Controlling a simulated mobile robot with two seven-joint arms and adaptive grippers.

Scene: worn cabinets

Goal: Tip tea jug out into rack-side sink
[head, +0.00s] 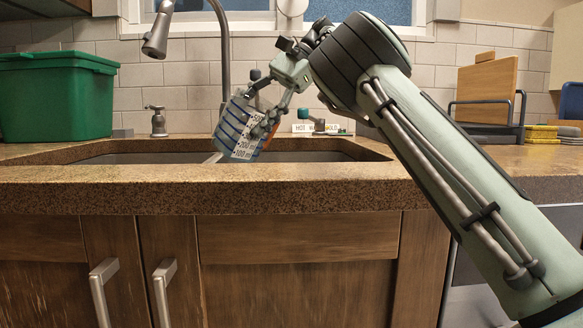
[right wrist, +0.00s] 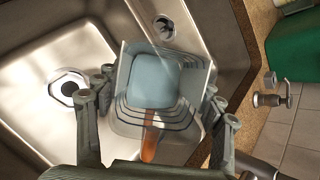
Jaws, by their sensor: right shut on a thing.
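My right gripper (head: 262,112) is shut on the clear measuring jug (head: 238,128), which has blue bands and a printed scale. The jug is tilted and held above the sink, near the divider (head: 213,158). In the right wrist view the jug (right wrist: 152,75) sits between the fingers (right wrist: 152,108), with a pale blue face showing. The sink has two basins; the rack-side basin (head: 320,156) is the right one in the head view.
A green bin (head: 55,95) stands on the counter left of the sink. A tap (head: 157,35) hangs over the sink, with a small valve (head: 157,120) behind. A rack with a wooden board (head: 487,90) stands at the right. The counter's front edge (head: 200,190) is clear.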

